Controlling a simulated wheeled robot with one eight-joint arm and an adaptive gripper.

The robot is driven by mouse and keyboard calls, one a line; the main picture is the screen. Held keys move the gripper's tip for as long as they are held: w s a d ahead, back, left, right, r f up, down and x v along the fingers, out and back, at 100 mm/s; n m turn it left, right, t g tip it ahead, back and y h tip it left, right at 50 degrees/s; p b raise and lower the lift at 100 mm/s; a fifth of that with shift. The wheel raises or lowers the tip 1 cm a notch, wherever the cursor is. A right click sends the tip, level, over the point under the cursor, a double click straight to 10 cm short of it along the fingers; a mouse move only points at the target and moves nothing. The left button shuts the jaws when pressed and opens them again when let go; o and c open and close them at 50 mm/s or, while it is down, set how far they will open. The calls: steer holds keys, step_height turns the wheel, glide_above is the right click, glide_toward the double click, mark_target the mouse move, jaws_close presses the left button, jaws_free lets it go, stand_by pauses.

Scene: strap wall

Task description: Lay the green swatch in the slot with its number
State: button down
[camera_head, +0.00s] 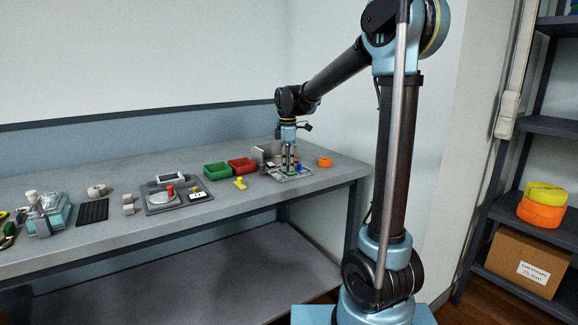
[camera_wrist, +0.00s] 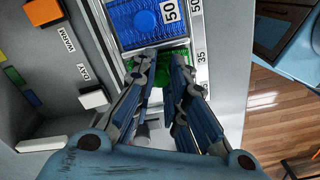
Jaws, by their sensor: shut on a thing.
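My gripper (camera_wrist: 164,68) points down over the grey slotted tray (camera_wrist: 203,75) in the wrist view, and its fingers are shut on the green swatch (camera_wrist: 174,54). The swatch shows at and between the fingertips, partly hidden by them. It is over the compartment beside the label "35" (camera_wrist: 201,56); I cannot tell whether it touches the tray floor. A blue swatch (camera_wrist: 125,25) with a round blue knob lies in the adjoining compartment, beside a "50" label. In the head view my gripper (camera_head: 288,158) is above the tray (camera_head: 303,173) at the bench's right end.
A grey panel (camera_wrist: 50,60) with "WARM" and "DAY" labels and pale blocks stands left of the tray. A green bin (camera_head: 217,171), a red bin (camera_head: 242,165) and a yellow piece (camera_head: 240,183) are left of it. An orange ring (camera_head: 325,162) lies to the right.

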steer(key=shift+f, duration=0.15)
steer(key=c, duration=1.5)
jaws_free()
steer(key=o, duration=0.4)
steer(key=shift+r, duration=3.05)
